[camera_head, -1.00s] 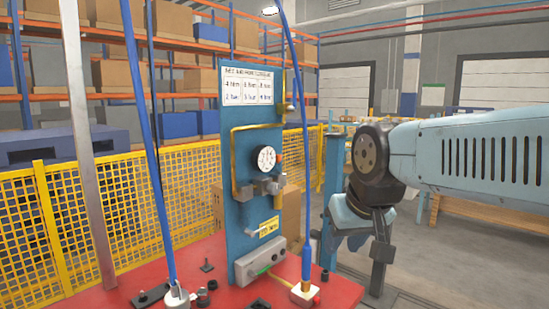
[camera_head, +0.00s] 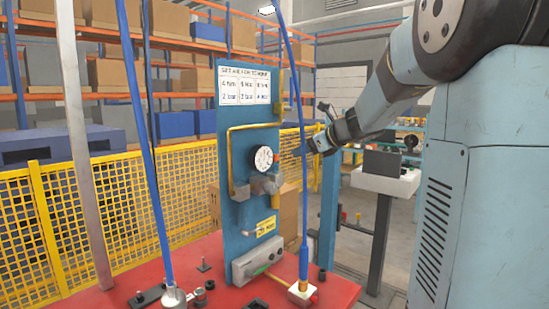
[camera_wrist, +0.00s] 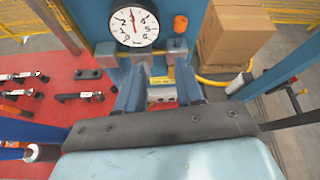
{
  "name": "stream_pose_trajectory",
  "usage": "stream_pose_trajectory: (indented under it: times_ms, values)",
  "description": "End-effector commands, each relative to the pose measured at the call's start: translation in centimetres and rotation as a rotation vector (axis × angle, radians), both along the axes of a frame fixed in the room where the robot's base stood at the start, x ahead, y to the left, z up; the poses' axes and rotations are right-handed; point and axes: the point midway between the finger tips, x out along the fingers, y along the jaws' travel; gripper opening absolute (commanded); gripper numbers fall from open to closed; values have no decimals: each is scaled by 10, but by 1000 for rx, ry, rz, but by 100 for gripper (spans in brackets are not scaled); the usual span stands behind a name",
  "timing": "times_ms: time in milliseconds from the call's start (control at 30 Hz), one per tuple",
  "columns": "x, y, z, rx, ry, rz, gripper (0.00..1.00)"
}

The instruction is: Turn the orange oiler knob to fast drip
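A round orange knob (camera_wrist: 180,23) shows in the wrist view on the blue panel (camera_wrist: 95,15), just right of the white pressure gauge (camera_wrist: 134,27). In the head view the panel (camera_head: 235,125) stands upright with the gauge (camera_head: 263,159) on its right part. The knob is too small there to make out clearly. My gripper (camera_head: 318,144) is right of the panel in the head view. In the wrist view its two fingers (camera_wrist: 159,88) are apart, with nothing between them. They are below the gauge and knob in that picture and apart from the knob.
Metal fittings (camera_wrist: 176,48) and a yellow tag (camera_wrist: 162,79) sit below the gauge. Blue hoses (camera_head: 301,130) rise from the red pallet top (camera_head: 225,292). Cardboard boxes (camera_wrist: 236,35) stand behind the panel's right side. A yellow mesh fence (camera_head: 125,205) runs behind.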

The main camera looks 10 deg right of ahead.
Motion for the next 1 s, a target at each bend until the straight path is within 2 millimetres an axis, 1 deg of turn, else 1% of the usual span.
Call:
stream_pose_trajectory:
  times_ms: [33,100,200,267,467,800,1000]
  values:
    - [10,-8,0,53,13,-38,37]
    - [20,-15,2,114,23,-78,37]
    - [29,-21,2,162,32,-109,37]
    - [32,-21,1,172,34,-115,37]
    - [51,-9,-8,175,36,-115,37]
    - [98,20,-31,173,36,-112,37]
    - [122,34,-42,172,34,-113,37]
